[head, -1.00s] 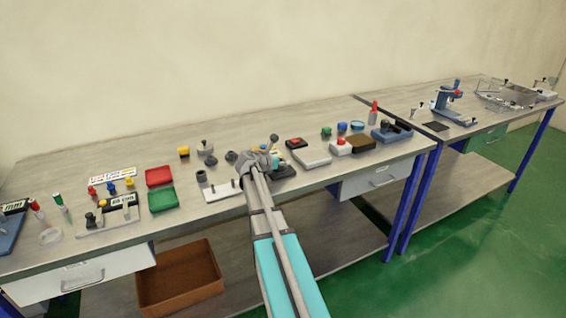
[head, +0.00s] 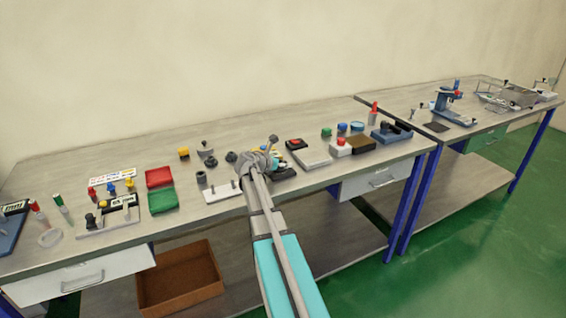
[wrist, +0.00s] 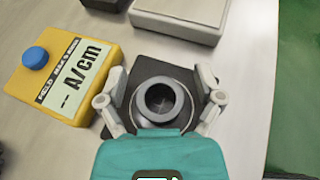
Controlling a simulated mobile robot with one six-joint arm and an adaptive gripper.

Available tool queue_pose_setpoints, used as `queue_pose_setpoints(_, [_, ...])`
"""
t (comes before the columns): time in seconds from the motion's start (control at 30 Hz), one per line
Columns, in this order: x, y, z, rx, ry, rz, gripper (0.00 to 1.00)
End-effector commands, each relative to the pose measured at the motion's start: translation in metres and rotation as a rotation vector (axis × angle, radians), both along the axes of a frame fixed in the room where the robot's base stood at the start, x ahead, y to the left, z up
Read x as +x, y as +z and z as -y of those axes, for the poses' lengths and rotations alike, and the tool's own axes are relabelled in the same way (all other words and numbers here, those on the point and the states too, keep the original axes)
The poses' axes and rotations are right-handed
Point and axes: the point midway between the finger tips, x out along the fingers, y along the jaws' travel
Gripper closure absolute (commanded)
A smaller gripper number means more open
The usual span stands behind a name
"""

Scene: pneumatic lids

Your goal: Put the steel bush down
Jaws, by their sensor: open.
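The steel bush (wrist: 161,101) is a dark grey ring with a round bore. In the wrist view it stands upright, bore up, on a dark pad or base (wrist: 146,68). My gripper (wrist: 160,108) is open, with one finger on each side of the bush. Whether a finger touches the bush cannot be told. In the head view my gripper (head: 262,164) is over the front part of the left bench, and it hides the bush.
A yellow meter marked A/cm with a blue knob (wrist: 62,72) stands close on the left in the wrist view. A light grey box (wrist: 180,16) lies beyond. The bench's front edge and green floor (wrist: 300,90) are on the right. Red (head: 159,177) and green trays (head: 163,200) lie farther left.

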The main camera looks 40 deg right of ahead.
Motion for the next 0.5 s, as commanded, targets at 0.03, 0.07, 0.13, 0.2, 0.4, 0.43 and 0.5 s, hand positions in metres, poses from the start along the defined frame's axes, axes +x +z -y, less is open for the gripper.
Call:
queue_pose_setpoints(0.03, [-0.002, 0.004, -0.006, 0.000, 0.001, -0.001, 0.15])
queue_pose_setpoints(0.07, [-0.002, 0.005, -0.009, 0.000, 0.001, -0.001, 0.15])
queue_pose_setpoints(0.13, [-0.003, 0.009, -0.017, 0.000, 0.002, 0.000, 0.15])
queue_pose_setpoints(0.2, [-0.005, 0.013, -0.025, 0.000, 0.002, 0.000, 0.15])
queue_pose_setpoints(0.4, [-0.009, 0.027, -0.056, 0.000, 0.003, 0.000, 0.15])
queue_pose_setpoints(0.43, [-0.010, 0.029, -0.060, -0.001, 0.004, -0.001, 0.15])
queue_pose_setpoints(0.5, [-0.011, 0.033, -0.071, -0.001, 0.003, -0.001, 0.15])
